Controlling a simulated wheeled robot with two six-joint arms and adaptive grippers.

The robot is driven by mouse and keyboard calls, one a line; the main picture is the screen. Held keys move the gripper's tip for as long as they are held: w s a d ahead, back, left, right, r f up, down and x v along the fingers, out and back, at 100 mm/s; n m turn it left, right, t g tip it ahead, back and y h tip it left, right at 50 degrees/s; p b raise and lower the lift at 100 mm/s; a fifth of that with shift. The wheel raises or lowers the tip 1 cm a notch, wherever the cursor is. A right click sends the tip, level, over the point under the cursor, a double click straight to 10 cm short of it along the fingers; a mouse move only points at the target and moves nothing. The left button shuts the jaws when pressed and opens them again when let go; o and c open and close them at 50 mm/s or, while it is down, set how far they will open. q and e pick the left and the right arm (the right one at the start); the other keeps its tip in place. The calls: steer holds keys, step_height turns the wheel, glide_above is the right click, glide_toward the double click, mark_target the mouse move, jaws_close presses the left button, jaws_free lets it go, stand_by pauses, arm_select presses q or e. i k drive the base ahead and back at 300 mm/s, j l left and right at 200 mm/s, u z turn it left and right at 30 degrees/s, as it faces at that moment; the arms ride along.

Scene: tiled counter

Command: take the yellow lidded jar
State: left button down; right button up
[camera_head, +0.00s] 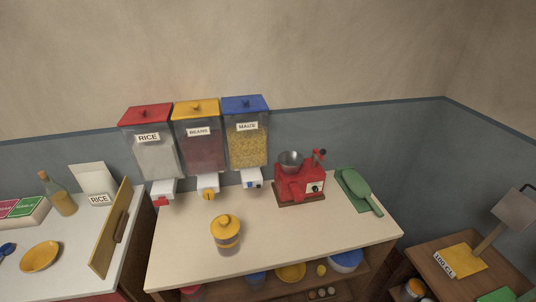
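The yellow lidded jar (228,240) stands upright on the middle counter, near its front edge. It has a yellow lid with a small knob and a see-through band around its body. Nothing touches it. Neither of my grippers shows in the head view.
Rice (153,156), beans (201,150) and maize (247,146) dispensers hang on the wall behind the jar. The counter (300,236) around the jar is clear.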

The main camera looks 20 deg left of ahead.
mark_target(229, 247)
steer(key=u, duration=0.95)
